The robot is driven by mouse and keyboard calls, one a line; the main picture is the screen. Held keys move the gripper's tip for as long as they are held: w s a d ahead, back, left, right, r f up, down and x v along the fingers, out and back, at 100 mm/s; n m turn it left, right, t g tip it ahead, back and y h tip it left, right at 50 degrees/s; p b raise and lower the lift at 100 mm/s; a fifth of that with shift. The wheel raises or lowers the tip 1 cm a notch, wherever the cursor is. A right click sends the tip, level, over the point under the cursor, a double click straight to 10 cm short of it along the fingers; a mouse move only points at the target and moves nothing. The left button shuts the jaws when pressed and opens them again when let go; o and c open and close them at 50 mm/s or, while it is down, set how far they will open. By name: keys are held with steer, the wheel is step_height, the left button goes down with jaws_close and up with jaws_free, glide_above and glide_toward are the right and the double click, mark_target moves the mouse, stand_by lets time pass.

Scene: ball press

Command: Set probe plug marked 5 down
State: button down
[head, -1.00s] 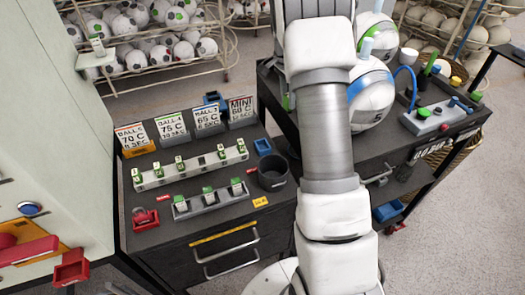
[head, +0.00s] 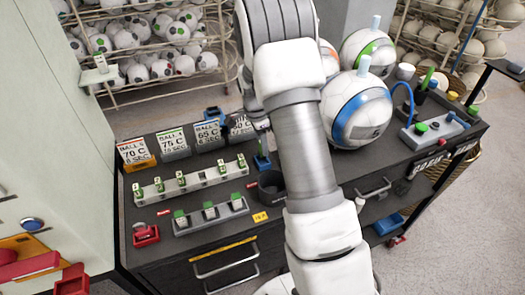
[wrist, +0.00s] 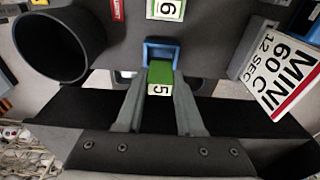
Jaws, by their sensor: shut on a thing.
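The probe plug marked 5 (wrist: 159,88) is green with a white number label. In the wrist view my gripper (wrist: 160,78) is shut on it, one finger on each side. A small blue square holder (wrist: 161,44) lies directly at the plug's far end; I cannot tell whether the plug is seated in it. In the head view the blue holder (head: 262,162) stands at the back right of the left bench, beneath my gripper (head: 261,138). The plug is too small to make out there.
A dark round cup (head: 270,187) stands close to the holder. Two racks, a longer one (head: 207,178) and a shorter one (head: 210,215), carry green plugs. A MINI sign (wrist: 283,68) stands beside my gripper. A label marked 6 (wrist: 166,8) lies beyond the holder.

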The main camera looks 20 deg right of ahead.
steer(key=shift+f, duration=1.7)
steer(key=shift+f, duration=0.25)
steer(key=c, duration=0.5)
jaws_free()
steer(key=shift+r, duration=0.1)
